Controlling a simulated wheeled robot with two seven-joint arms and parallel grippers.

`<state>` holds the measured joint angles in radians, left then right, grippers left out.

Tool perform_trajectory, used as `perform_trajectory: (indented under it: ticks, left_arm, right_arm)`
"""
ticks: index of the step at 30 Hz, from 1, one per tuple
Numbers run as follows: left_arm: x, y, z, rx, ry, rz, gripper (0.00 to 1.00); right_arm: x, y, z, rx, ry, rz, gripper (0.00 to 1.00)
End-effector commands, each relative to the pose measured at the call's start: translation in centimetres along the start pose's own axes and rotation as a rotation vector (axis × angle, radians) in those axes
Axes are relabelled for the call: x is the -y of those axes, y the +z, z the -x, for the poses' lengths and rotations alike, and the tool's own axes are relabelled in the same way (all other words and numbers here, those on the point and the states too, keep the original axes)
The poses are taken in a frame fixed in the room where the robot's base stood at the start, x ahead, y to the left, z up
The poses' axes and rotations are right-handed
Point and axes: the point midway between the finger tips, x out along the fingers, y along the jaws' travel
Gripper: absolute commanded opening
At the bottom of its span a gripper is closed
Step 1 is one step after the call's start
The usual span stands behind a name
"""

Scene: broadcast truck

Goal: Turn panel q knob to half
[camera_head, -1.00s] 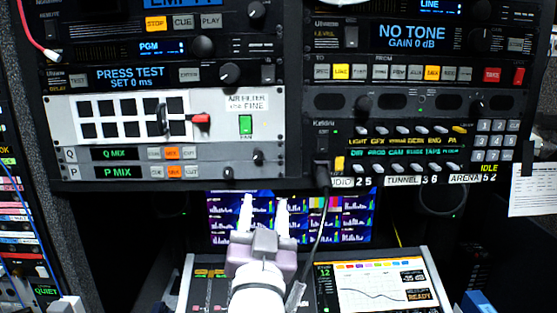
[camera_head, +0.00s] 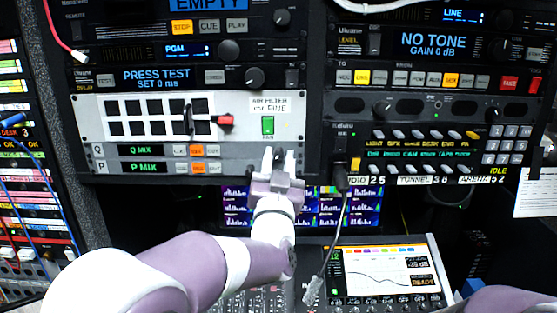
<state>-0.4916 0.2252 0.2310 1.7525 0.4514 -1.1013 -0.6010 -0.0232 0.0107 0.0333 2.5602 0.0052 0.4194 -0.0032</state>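The Q panel is a grey strip with a green "Q MIX" display (camera_head: 141,150) and a row of small buttons, one lit orange (camera_head: 197,150). The P panel with its "P MIX" display (camera_head: 142,167) lies just below it. My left gripper (camera_head: 278,153) points up at the right end of these two strips. Its two pale fingers stand apart, with a narrow gap between them. The Q knob is at that end and is mostly hidden by the fingers, so its angle cannot be read. I cannot tell whether the fingers touch it. My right gripper is out of view.
A green lit fan switch (camera_head: 267,125) sits just above the fingers. A red-handled lever (camera_head: 225,120) is up and left. A black cable plug (camera_head: 340,170) hangs to the right. Monitors and a console screen (camera_head: 385,275) lie below.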

Motion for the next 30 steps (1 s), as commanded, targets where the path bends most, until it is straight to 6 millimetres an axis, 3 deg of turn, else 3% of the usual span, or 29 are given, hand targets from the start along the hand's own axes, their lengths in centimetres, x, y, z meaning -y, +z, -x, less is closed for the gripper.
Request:
perform_trajectory:
  ticks: [1, 3, 17, 30]
  left_arm:
    - [0.0, 0.0, 0.0, 0.0, 0.0, 0.0, 0.15]
    - [0.0, 0.0, 0.0, 0.0, 0.001, 0.0, 0.0]
    - [0.0, 0.1, 0.1, -0.003, 0.033, -0.078, 0.0]
    - [0.3, 0.2, 0.1, -0.011, 0.174, -0.427, 0.0]
  right_arm:
    - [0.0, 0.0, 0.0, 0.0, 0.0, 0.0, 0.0]
    - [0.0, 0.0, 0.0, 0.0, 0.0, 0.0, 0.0]
    - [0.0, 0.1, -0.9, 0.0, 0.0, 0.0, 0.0]
    - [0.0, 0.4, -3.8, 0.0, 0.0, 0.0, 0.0]
